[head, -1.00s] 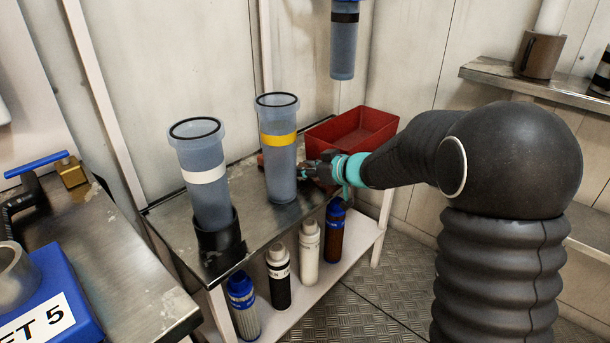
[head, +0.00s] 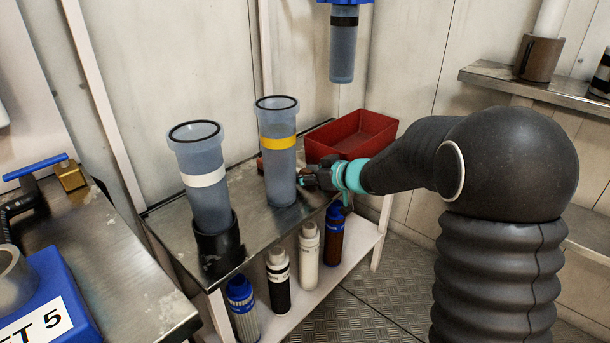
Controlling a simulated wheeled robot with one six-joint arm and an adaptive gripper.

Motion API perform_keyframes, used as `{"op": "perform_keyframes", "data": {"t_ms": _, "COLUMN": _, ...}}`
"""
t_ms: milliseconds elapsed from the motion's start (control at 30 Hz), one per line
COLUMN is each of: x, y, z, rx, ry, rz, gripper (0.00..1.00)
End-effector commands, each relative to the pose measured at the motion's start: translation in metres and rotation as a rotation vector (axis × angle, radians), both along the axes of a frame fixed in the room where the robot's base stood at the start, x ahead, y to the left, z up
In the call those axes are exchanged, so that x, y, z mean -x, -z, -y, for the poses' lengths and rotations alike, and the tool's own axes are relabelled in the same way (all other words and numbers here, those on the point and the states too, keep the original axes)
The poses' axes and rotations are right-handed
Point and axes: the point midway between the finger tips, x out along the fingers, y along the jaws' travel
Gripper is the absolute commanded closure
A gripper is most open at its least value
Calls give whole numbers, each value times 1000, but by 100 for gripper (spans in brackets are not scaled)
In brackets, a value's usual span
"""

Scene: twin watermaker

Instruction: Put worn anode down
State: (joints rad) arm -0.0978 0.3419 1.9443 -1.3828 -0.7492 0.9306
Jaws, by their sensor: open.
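My gripper (head: 311,178) is at the bench, just right of the clear housing with a yellow band (head: 277,165). Its jaws are open, though the fingers look small and dark and are partly hidden by the wrist. I cannot make out a worn anode anywhere in view. Whether the fingertips touch the housing or the bench (head: 245,200), I cannot tell. A small reddish piece (head: 261,166) shows behind the left side of the yellow-banded housing; I cannot tell what it is.
A red open bin (head: 352,136) stands behind my gripper. A white-banded housing (head: 205,180) stands in a black holder (head: 218,250) at left. Several bottles (head: 309,245) stand on the shelf below. Another housing (head: 343,50) hangs above.

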Motion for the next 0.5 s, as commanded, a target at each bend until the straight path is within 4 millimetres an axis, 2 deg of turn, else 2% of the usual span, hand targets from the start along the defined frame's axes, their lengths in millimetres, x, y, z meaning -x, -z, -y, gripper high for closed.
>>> {"op": "perform_keyframes", "data": {"t_ms": 500, "x": 51, "y": -37, "z": 67, "rx": 0, "ry": 4, "rz": 1, "gripper": 45}}
